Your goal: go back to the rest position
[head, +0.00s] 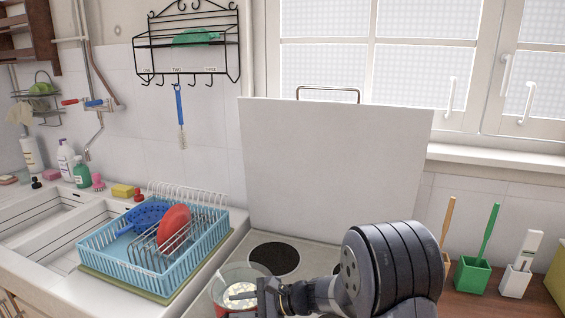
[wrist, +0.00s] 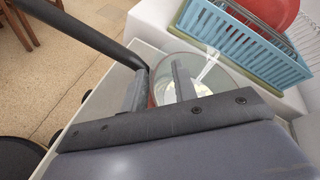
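A blue dish rack (head: 170,262) with a red plate (head: 174,228) stands left of the stove. A white upright panel (head: 335,165) stands behind the stove. Green (head: 473,276) and white (head: 515,282) holders stand at the right. A thick dark bar (wrist: 85,35) crosses the wrist view.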

